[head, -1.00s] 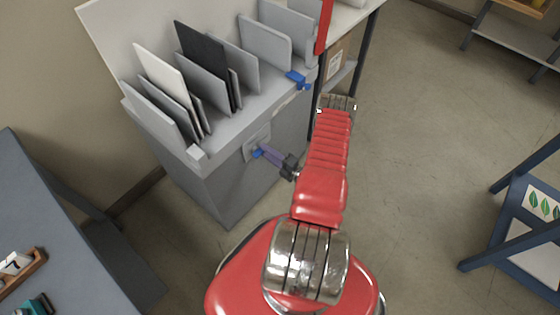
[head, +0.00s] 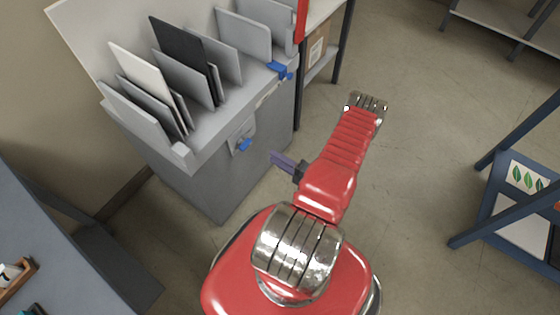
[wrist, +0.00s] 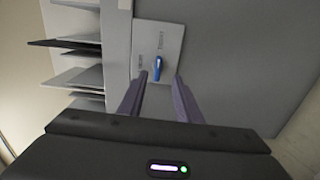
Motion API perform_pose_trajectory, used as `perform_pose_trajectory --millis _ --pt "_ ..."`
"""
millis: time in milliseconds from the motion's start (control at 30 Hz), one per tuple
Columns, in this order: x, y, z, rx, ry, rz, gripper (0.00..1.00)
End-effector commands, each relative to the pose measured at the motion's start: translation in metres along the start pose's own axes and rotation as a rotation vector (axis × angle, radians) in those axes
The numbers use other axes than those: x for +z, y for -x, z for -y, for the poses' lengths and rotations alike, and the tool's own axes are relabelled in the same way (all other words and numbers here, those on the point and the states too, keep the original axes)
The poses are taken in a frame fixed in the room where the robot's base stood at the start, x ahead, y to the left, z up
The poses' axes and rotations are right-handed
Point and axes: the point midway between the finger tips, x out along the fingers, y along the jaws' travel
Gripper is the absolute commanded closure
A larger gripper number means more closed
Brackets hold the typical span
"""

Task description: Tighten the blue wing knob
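The blue wing knob (head: 244,145) sits on a small light plate (head: 236,132) on the side of the grey cabinet. In the wrist view the knob (wrist: 157,68) stands lengthwise up the picture, on the plate (wrist: 146,38) with small lettering that I cannot read. My gripper (head: 276,158) is to the right of the knob and clear of it. In the wrist view my gripper (wrist: 159,79) has its two purple fingers apart, with nothing between them. The knob shows beyond the gap between the fingertips.
Grey and white boards stand in slots on top of the cabinet (head: 215,180). A second blue part (head: 280,70) sits at its upper right edge. A blue-framed stand (head: 490,225) is at right, a dark bench (head: 60,240) at left.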

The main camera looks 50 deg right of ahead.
Motion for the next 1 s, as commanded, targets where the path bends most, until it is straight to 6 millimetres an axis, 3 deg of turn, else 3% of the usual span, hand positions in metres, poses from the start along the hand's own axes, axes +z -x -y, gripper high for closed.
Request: perform_pose_trajectory --millis 233,1000 --pt "0.0 0.015 0.0 0.001 0.0 0.001 0.69" --pt "0.0 0.015 0.001 -0.001 0.033 0.0 0.69"
